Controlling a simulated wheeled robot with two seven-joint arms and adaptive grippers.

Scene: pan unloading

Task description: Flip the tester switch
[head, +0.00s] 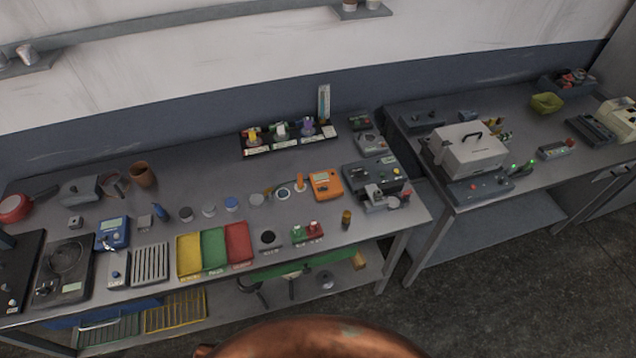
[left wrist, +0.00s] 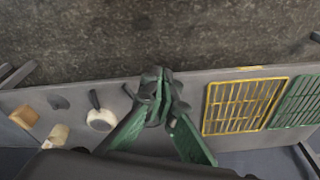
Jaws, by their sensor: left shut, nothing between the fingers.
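I cannot tell for certain which device is the tester. In the head view an orange meter (head: 325,185) lies on the near table beside a dark control box (head: 375,176). A blue meter (head: 112,233) lies at the left, with a small grey switch box (head: 116,268) in front of it. A grey panel with a red button (head: 480,188) stands on the right table. My left gripper (left wrist: 160,90) shows in the left wrist view with its green fingers shut and empty, seen against the lower shelf and floor.
Red, green and yellow trays (head: 189,255) line the near table's front. A bottle rack (head: 285,142) stands at its back. A gap separates the two tables.

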